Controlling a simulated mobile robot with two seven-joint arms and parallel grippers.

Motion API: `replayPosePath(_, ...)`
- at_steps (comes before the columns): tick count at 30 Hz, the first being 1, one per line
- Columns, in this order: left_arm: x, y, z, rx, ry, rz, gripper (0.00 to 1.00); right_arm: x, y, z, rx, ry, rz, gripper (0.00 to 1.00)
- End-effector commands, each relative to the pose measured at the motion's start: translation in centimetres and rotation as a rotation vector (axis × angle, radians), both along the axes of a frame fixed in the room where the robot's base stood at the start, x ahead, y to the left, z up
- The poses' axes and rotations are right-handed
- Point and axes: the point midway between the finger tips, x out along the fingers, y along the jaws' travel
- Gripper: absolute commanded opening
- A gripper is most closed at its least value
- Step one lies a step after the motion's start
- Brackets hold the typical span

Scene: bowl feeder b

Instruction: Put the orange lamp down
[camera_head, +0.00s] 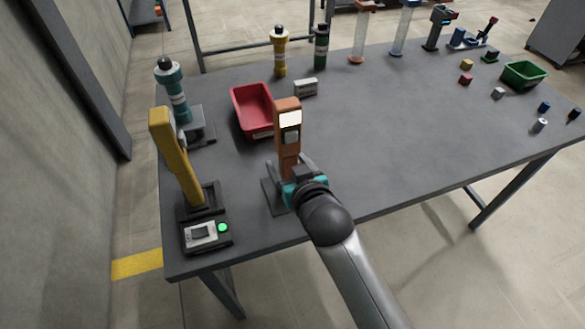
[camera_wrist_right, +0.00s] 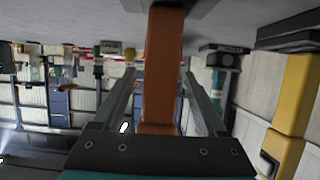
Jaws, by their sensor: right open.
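The orange lamp (camera_head: 288,143) is an upright orange bar with a white lit panel near its top. In the head view it stands at a dark flat base (camera_head: 272,198) near the table's front edge; my gripper partly hides its lower end. My right gripper (camera_head: 303,172) is at the lower part of the lamp. In the right wrist view, which is upside down, the orange post (camera_wrist_right: 161,70) runs between the two spread fingers of my right gripper (camera_wrist_right: 158,78), with gaps on both sides. My left gripper is not in view.
A yellow lamp (camera_head: 178,155) leans in a dark holder on the left, behind a box with a green light (camera_head: 222,227). A red bin (camera_head: 240,108) stands behind the orange lamp. The table's right middle (camera_head: 420,140) is clear.

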Motion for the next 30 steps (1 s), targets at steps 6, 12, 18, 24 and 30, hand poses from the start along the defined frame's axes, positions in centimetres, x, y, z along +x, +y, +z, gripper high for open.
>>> replayPosePath(6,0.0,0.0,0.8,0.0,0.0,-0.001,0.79,-2.0,-0.7,1.1,0.0,0.0,0.0,0.75)
replayPosePath(12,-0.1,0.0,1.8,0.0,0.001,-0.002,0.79,-5.4,-1.8,2.7,0.0,0.001,0.0,0.75)
replayPosePath(18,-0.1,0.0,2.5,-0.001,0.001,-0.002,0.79,-8.4,-2.7,3.9,0.0,0.001,0.0,0.75)
replayPosePath(24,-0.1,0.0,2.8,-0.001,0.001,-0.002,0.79,-10.1,-3.3,4.6,-0.001,0.0,0.0,0.75)
replayPosePath(30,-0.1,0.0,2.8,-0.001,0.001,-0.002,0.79,-10.5,-3.5,4.8,-0.001,-0.001,-0.001,0.75)
